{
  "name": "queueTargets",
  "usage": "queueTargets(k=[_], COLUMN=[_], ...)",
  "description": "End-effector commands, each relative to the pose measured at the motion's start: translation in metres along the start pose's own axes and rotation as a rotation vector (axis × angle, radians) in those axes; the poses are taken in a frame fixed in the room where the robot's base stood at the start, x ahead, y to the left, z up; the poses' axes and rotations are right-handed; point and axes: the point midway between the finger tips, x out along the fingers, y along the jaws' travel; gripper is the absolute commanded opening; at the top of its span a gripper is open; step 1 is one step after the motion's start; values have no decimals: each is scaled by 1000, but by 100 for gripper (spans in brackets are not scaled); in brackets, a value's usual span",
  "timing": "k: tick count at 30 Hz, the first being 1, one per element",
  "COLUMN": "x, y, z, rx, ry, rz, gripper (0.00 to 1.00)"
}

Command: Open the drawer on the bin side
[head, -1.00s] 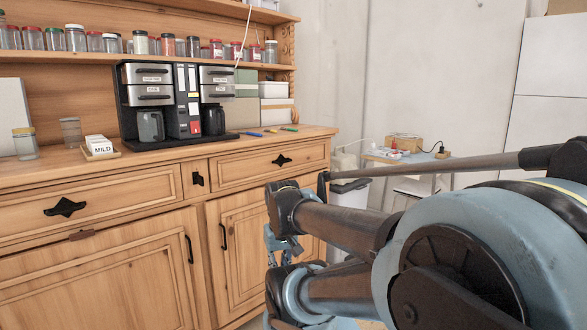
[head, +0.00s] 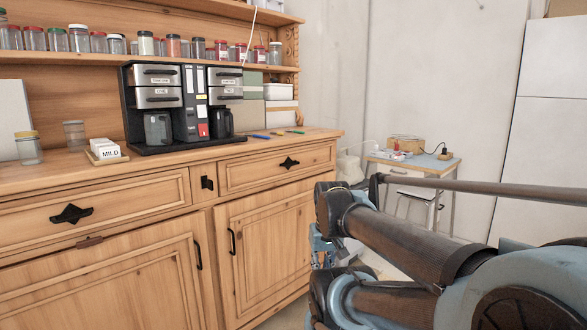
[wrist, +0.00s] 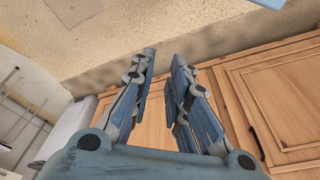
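The right-hand drawer (head: 245,175) is the one toward the dresser's right end, where the bin stood in the earlier head view. It is shut, and its black handle (head: 289,163) is in plain view. My gripper (wrist: 163,54) is open and empty in the wrist view, fingers apart, with dresser doors (wrist: 285,95) beyond them. In the head view my gripper is mostly hidden by my arm, low and to the right of the drawer, apart from its handle. The bin is hidden in the head view; a white box-like thing (wrist: 65,128) in the wrist view may be it.
The left drawer (head: 130,205) is also shut. Cupboard doors (head: 275,245) with upright black handles lie below. Coffee machines (head: 155,100), a label holder (head: 106,151) and jars stand on the dresser. A small table (head: 410,165) stands behind my arm at the right.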

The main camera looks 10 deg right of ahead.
Motion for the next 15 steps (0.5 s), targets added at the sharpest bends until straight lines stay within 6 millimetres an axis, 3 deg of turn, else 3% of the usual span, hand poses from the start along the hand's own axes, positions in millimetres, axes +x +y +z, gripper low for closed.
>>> queueTargets(k=[8, 15], x=[-23, -45], y=[-28, -44], z=[-66, -144], rx=[136, 287], ry=[47, 112], rz=[-182, -375], gripper=[16, 16])
